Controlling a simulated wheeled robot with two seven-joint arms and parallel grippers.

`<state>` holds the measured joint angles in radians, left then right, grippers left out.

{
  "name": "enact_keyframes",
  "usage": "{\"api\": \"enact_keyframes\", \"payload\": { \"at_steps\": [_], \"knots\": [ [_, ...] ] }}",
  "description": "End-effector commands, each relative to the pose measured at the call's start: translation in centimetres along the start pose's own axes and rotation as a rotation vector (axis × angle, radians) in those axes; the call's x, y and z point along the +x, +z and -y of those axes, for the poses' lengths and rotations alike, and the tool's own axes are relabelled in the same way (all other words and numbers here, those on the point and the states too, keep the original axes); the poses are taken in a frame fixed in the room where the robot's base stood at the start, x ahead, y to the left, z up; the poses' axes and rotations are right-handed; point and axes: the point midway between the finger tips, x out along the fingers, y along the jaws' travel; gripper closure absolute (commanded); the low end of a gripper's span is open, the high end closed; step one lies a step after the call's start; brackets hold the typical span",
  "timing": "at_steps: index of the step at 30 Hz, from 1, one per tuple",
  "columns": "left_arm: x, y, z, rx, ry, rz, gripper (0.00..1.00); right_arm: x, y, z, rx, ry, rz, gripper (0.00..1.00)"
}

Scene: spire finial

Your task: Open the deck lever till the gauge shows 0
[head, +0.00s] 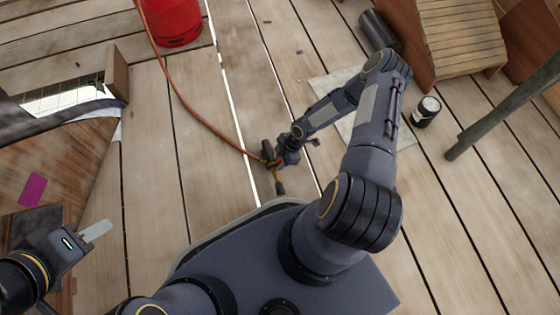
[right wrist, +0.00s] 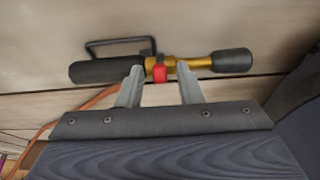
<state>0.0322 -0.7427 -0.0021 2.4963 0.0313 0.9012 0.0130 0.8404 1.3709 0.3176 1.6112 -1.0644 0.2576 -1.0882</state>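No gauge and no part that is clearly a deck lever can be made out. A torch-like tool (right wrist: 208,63) lies across the right wrist view, with a black grip, a wire loop, a brass tube, a red piece (right wrist: 161,73) and a black nozzle. It also shows in the head view (head: 279,187), partly hidden by my right gripper (head: 277,164). In the right wrist view my right gripper (right wrist: 160,77) is open, its tips at the tube on either side of the red piece; contact is unclear. My left gripper (head: 98,231) is far left; its opening is unclear.
A red gas bottle (head: 173,20) stands at the top, with an orange hose (head: 185,103) running towards the tool. A black-and-white can (head: 426,111), a dark cylinder (head: 380,31), a wooden slatted piece (head: 460,38) and a grey post (head: 505,105) are at right. Plank deck between is mostly clear.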

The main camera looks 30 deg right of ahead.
Motion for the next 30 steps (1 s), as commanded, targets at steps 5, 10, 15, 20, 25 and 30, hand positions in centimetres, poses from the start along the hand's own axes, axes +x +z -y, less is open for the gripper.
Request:
{"api": "enact_keyframes", "payload": {
  "at_steps": [5,10,15,20,25,30],
  "knots": [
    [0.06,0.03,0.03,0.0,0.0,0.0,0.64,0.22,-0.02,0.0,0.0,0.0,0.0,0.67],
    [0.05,0.03,0.02,0.0,0.0,0.0,0.64,0.2,-0.02,0.01,0.0,0.0,0.0,0.75],
    [0.05,0.03,0.03,0.0,0.0,0.0,0.64,0.19,-0.02,0.01,0.001,0.0,0.0,0.97],
    [0.05,0.03,0.02,0.0,0.0,0.0,0.64,0.18,-0.02,0.01,0.001,0.0,0.0,1.0],
    [-0.11,-0.05,-0.05,0.0,0.0,0.0,0.64,0.1,-0.14,0.0,-0.001,0.0,0.012,1.0],
    [-0.59,-0.3,-0.27,0.0,0.0,0.0,0.64,-0.07,-0.53,-0.03,-0.008,-0.002,0.057,1.0]
  ]
}}
